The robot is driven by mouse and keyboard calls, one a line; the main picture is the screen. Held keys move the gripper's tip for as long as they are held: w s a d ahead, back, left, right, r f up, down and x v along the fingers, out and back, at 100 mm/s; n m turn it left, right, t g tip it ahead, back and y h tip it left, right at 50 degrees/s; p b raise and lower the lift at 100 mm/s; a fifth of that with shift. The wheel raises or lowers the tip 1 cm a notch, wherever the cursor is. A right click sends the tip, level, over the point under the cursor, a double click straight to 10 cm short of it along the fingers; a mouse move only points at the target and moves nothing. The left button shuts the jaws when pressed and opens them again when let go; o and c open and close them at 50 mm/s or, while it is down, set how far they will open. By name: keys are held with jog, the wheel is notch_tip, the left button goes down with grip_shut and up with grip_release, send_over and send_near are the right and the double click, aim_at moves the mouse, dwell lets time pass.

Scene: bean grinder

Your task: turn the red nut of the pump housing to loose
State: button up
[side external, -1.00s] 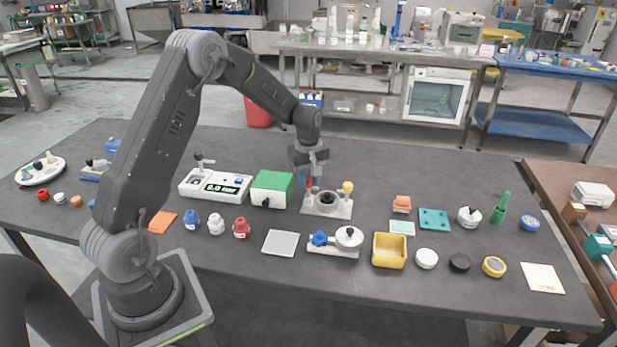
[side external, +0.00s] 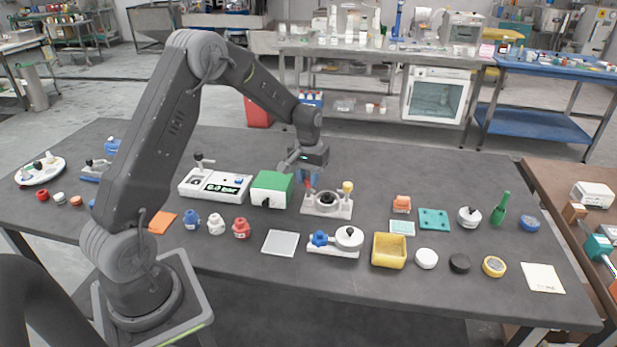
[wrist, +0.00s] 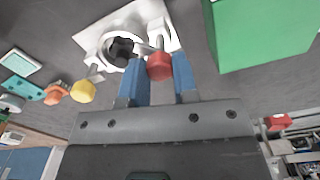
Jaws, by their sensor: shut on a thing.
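The pump housing (side external: 335,207) is a pale plate with a round ring on it, in the middle of the dark table. The red nut (wrist: 159,66) stands on a bolt at its side, between my blue fingertips in the wrist view. My gripper (wrist: 160,80) is shut on the red nut, a finger on each side. In the side view my gripper (side external: 309,181) reaches down at the housing's left edge and mostly hides the nut. A yellow knob (side external: 347,186) stands at the housing's other side, and shows in the wrist view (wrist: 83,91).
A green box (side external: 271,189) stands close to the left of my gripper. A white device with a display (side external: 214,184) is further left. A blue-knobbed fixture (side external: 335,242) and a yellow bin (side external: 389,250) lie toward the front. Bare table lies behind the housing.

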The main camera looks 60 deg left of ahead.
aim_at(308, 180)
jog(key=m, duration=0.4)
jog(key=shift+m, duration=2.2)
jog(key=o, duration=0.9)
jog(key=shift+o, duration=0.2)
notch_tip(308, 180, up, 14)
